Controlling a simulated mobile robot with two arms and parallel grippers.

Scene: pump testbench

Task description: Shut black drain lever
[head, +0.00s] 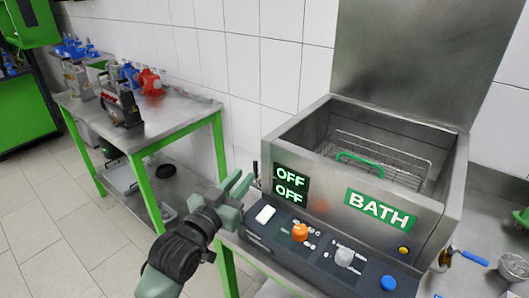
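The steel bath unit (300,158) stands on the right, with a green "BATH" label on its front. A small dark upright piece (255,170) shows at its left side, just beyond my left gripper; it may be the black drain lever, but it is too small to tell its position. My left gripper (242,179) is at the bath's left front corner, with its two grey-green fingers apart and nothing seen between them. I cannot tell whether a finger touches the dark piece. My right gripper is not in view.
The control panel (322,252) has a white switch, an orange knob, a grey knob and a blue button. Two displays (290,186) read OFF. A blue-handled valve (470,257) is at the right. A green-framed table (178,118) with pumps stands at the left; floor before it is clear.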

